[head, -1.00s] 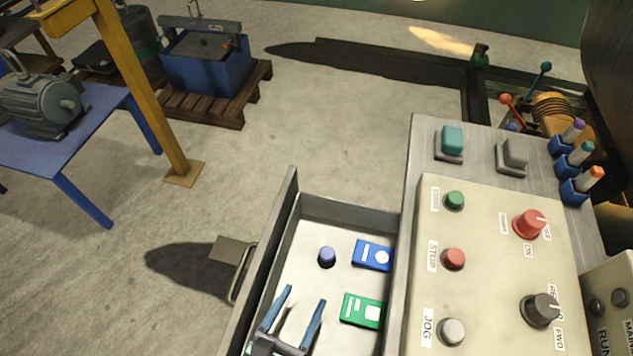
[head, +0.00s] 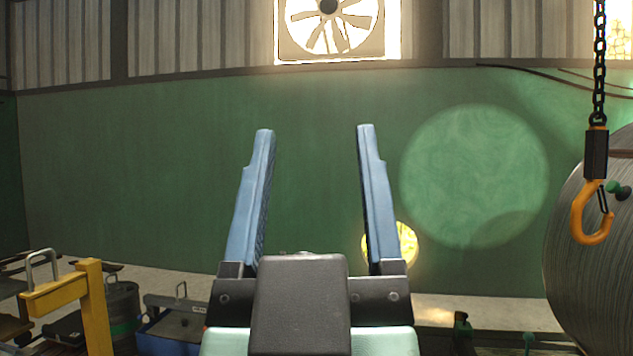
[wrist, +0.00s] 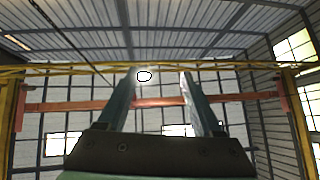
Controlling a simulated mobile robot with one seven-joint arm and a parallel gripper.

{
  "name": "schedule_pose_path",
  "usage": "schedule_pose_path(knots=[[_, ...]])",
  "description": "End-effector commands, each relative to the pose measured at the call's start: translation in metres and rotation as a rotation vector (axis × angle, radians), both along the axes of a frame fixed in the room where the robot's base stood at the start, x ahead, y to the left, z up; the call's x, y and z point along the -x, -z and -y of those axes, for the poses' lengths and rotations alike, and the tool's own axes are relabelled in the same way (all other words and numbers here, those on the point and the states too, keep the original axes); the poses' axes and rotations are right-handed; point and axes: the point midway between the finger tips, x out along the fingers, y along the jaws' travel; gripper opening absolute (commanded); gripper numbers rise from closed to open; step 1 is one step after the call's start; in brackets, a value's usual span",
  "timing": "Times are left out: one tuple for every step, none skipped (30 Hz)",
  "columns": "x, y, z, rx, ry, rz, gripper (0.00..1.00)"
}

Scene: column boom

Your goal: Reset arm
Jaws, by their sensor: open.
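My gripper (head: 315,145) stands in the middle of the head view with its two blue fingers pointing up. The fingers are wide apart and nothing is between them. Behind it is the green wall. In the wrist view my gripper (wrist: 158,80) is also open and empty, aimed up at the roof and upper walls. The drawer and control panel are out of view now.
An orange hook (head: 592,215) hangs on a chain at the right, in front of a large grey cylinder (head: 590,265). A yellow post (head: 97,310) and a blue box (head: 170,335) stand low at the left. The wrist view shows an orange beam (wrist: 90,106).

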Motion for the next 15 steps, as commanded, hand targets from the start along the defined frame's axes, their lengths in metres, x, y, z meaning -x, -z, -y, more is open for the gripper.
schedule_pose_path(knots=[[0.008,-0.010,0.001,-0.021,-0.028,0.031,0.67],[0.011,-0.013,0.001,-0.032,-0.043,0.043,0.67],[0.014,-0.016,0.002,-0.040,-0.054,0.053,0.67],[0.016,-0.018,0.002,-0.045,-0.061,0.057,0.67],[0.016,-0.018,0.002,-0.047,-0.064,0.060,0.67],[0.016,-0.018,0.002,-0.048,-0.066,0.060,0.67],[0.016,-0.018,0.001,-0.048,-0.066,0.059,0.67],[0.016,-0.018,0.001,-0.047,-0.066,0.058,0.67],[0.016,-0.018,0.001,-0.046,-0.065,0.058,0.67],[0.016,-0.018,0.001,-0.046,-0.065,0.057,0.67],[0.016,-0.018,0.001,-0.047,-0.064,0.057,0.67],[0.015,-0.017,0.001,-0.046,-0.064,0.057,0.67],[0.015,-0.018,0.001,-0.046,-0.063,0.056,0.67],[0.015,-0.020,0.001,-0.046,-0.064,0.056,0.67],[0.015,-0.024,0.001,-0.046,-0.063,0.056,0.67]])
